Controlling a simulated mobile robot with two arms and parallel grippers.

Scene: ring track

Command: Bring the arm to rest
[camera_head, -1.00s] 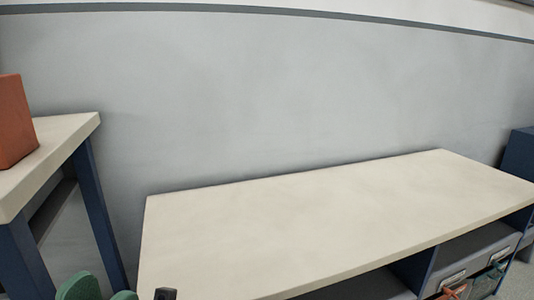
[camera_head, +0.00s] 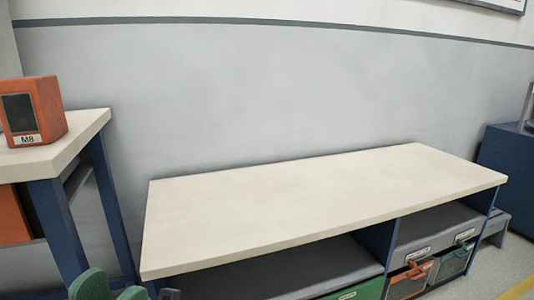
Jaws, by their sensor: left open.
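Most of this gripper is cut off by the frame. My right gripper is out of the frame.
A long bench (camera_head: 320,200) has a bare cream top. An orange M8 box (camera_head: 50,105) sits on the left table (camera_head: 85,125). A blue cabinet (camera_head: 503,155) stands right.

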